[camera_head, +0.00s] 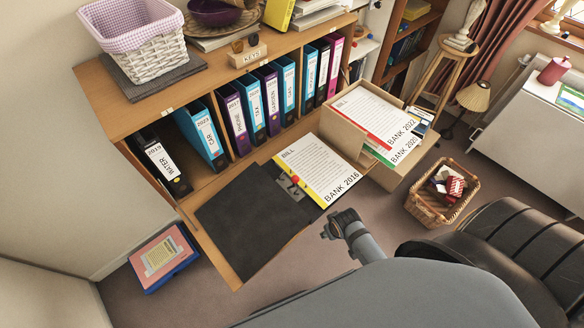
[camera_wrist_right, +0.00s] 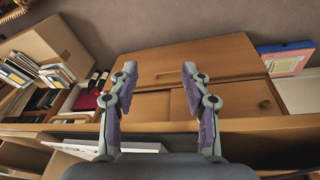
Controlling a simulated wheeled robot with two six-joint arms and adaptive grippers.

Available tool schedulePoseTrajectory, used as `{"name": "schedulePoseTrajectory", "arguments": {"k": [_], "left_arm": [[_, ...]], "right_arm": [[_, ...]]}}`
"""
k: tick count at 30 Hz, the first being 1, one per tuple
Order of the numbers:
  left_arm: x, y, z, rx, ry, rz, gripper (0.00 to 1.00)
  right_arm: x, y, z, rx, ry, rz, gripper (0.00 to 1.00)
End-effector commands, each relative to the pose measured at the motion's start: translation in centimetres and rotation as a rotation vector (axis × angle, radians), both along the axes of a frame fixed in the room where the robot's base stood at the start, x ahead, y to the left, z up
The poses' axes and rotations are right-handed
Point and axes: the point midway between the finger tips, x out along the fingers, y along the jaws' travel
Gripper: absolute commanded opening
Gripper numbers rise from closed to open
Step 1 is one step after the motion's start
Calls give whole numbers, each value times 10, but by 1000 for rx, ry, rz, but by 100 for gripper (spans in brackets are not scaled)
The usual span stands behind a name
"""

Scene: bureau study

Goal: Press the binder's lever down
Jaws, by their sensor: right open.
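The open binder lies on the wooden shelf board in the head view, its dark cover (camera_head: 250,222) spread to the left. Its white page stack (camera_head: 318,168), labelled BANK 2016, lies to the right. The metal lever mechanism (camera_head: 291,187) with a red part sits between them; the lever's exact position is too small to tell. My right gripper (camera_head: 335,226) is below and right of the binder, apart from it. In the right wrist view my right gripper (camera_wrist_right: 160,68) is open, with nothing between its fingers. I cannot make out the binder there. My left gripper is not in view.
A cardboard box (camera_head: 348,136) with papers stands right of the binder. Upright binders (camera_head: 240,120) fill the shelf behind. A wicker basket (camera_head: 426,207) and a dark chair (camera_head: 520,240) are at the right. Pink and blue boxes (camera_head: 162,258) lie on the floor at left.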

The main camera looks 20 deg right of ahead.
Motion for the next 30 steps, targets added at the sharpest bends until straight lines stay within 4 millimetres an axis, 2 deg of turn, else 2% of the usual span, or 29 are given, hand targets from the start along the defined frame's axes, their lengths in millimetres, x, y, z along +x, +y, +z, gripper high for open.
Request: {"name": "schedulePoseTrajectory", "arguments": {"k": [1, 3, 9, 12, 16, 24, 27, 30], "left_arm": [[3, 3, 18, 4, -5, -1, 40], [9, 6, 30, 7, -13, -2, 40], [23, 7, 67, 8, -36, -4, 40], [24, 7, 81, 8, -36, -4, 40], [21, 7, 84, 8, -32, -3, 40], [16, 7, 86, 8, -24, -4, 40], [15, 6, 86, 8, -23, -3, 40], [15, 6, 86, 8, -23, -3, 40]], "right_arm": [[6, 2, 37, 1, -11, 0, 48], [13, 5, 74, 3, -19, -2, 48], [33, 16, 183, 25, -27, -37, 48], [51, 22, 221, 54, -5, -89, 48], [75, 30, 233, 93, 43, -157, 48], [134, 53, 243, 174, 156, -273, 48], [150, 61, 247, 193, 192, -301, 48], [157, 65, 249, 202, 213, -315, 48]]}}
